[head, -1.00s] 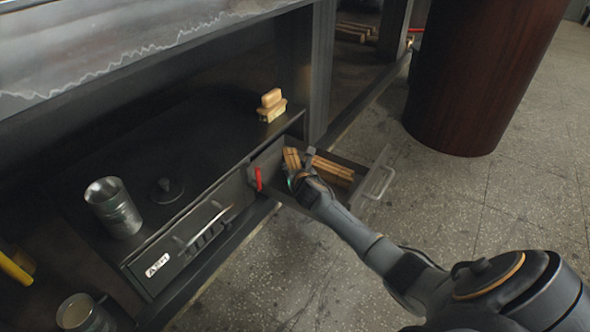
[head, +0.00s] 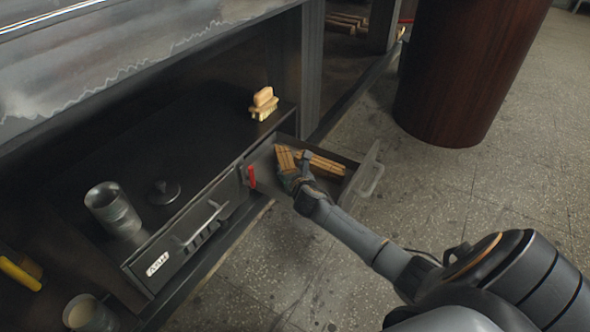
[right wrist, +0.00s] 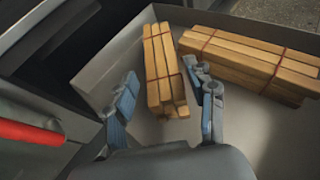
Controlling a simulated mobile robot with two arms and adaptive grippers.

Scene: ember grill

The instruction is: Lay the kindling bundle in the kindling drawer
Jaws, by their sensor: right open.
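The kindling bundle (right wrist: 160,68) is a short stack of tan sticks tied with red string. It lies in the open drawer (right wrist: 100,75), near the end by the red part, and also shows in the head view (head: 285,160). A second tied bundle (right wrist: 250,65) lies beside it at an angle; it also shows in the head view (head: 325,165). My right gripper (right wrist: 165,98) is open inside the drawer, its blue-padded fingers on either side of the first bundle's near end, with gaps visible. My left gripper is not in view.
A red part (head: 251,176) is at the drawer's inner end. A closed drawer with a label (head: 158,264) is to the left. A brown barrel (head: 455,75) stands behind.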

